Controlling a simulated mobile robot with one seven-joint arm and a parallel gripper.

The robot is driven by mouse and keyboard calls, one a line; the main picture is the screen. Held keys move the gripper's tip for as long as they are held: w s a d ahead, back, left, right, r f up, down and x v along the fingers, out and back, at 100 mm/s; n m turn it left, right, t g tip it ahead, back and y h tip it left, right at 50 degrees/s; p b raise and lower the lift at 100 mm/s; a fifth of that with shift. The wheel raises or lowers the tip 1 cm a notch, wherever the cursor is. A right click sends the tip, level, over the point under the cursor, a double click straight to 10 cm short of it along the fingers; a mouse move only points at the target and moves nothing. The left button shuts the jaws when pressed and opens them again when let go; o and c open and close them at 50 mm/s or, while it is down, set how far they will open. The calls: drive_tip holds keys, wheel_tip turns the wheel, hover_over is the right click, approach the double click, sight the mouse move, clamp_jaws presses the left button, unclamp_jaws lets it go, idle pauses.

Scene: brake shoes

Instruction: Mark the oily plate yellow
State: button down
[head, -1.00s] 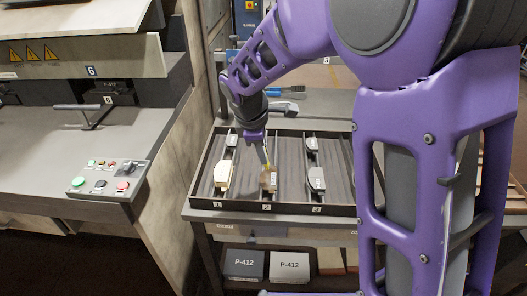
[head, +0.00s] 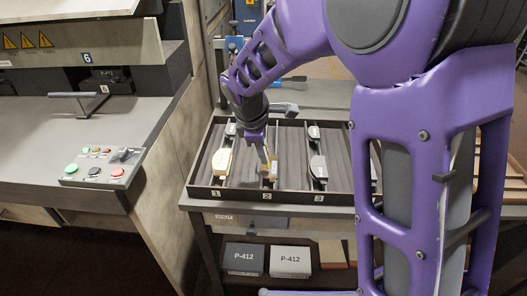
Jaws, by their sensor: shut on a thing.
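My gripper (head: 257,140) points down over the middle lane of a dark tray (head: 235,193). It is shut on a slim pale and yellow thing that looks like a marker (head: 264,155); my fingers hide much of it. A cream-coloured plate (head: 222,161) lies in lane 1 and a grey plate (head: 318,167) in lane 3. Which plate is oily is too small to tell.
Smaller pieces lie farther back in lanes 1 (head: 231,130) and 3 (head: 314,132). A press with a button panel (head: 102,167) stands at the left. Two P-412 boxes (head: 290,260) sit on the shelf below. My arm hides the tray's right side.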

drive_tip(key=shift+f+b, duration=0.3)
drive_tip(key=shift+f, duration=0.15)
idle(0.7)
drive_tip(key=shift+w+p, duration=1.65)
drive_tip(key=shift+w, duration=0.25)
idle(2.4)
wheel_tip(320, 180, up, 7)
drive_tip(key=p, duration=0.5)
drive_tip(key=shift+p, duration=0.35)
drive_tip(key=shift+d, duration=0.2)
idle(0.4)
